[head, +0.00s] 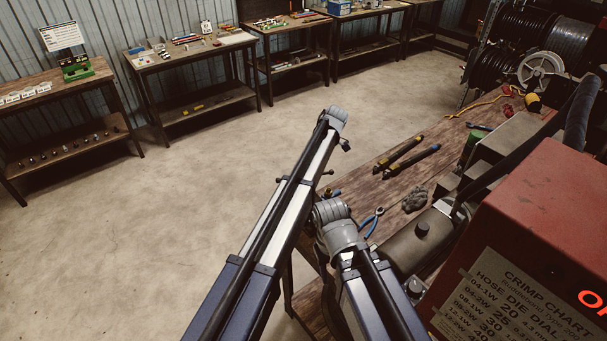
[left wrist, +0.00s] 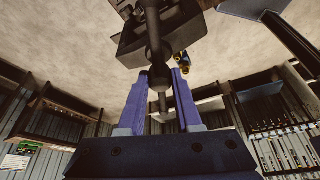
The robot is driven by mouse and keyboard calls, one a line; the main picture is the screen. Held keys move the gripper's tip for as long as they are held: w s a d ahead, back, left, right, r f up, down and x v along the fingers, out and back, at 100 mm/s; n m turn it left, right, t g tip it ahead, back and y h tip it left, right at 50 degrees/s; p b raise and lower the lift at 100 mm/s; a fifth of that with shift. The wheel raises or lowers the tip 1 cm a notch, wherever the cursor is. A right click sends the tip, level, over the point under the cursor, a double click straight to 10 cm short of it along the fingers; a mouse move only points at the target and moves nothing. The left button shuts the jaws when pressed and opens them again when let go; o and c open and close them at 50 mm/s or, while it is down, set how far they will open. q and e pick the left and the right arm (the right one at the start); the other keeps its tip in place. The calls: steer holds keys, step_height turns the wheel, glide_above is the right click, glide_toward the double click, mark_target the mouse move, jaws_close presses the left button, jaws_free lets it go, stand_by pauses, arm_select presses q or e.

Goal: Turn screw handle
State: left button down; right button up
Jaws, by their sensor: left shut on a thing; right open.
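In the left wrist view, my left gripper (left wrist: 160,80) has its two blue fingers on either side of a dark screw handle (left wrist: 155,45), with a round ball between the fingertips. The handle runs up to a dark block-shaped body (left wrist: 135,38). In the head view my left arm reaches out past the bench's left edge, and I cannot make out its fingers or the handle there. My right gripper (head: 333,194) shows only as a small blue and dark part behind my grey right wrist. It is open, and I see nothing held in it.
The red crimper box (head: 545,220) with its crimp chart fills the lower right. On the wooden bench (head: 385,185) lie blue-handled pliers (head: 373,222), a grey wad (head: 414,199) and two dark pen-like tools (head: 410,160). Side benches (head: 190,55) line the wall; the floor at left is clear.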

arm_select(q)
steer(key=shift+s+n+g, duration=0.1)
steer(key=shift+n+g, duration=0.2)
steer(key=shift+n, duration=0.3)
steer(key=c, duration=0.6)
jaws_free()
steer(key=shift+a, duration=0.1)
steer(key=p+v, duration=0.7)
steer(key=v, duration=0.1)
steer(key=shift+a, duration=0.1)
steer(key=shift+f, duration=0.1)
steer(key=shift+f, duration=0.1)
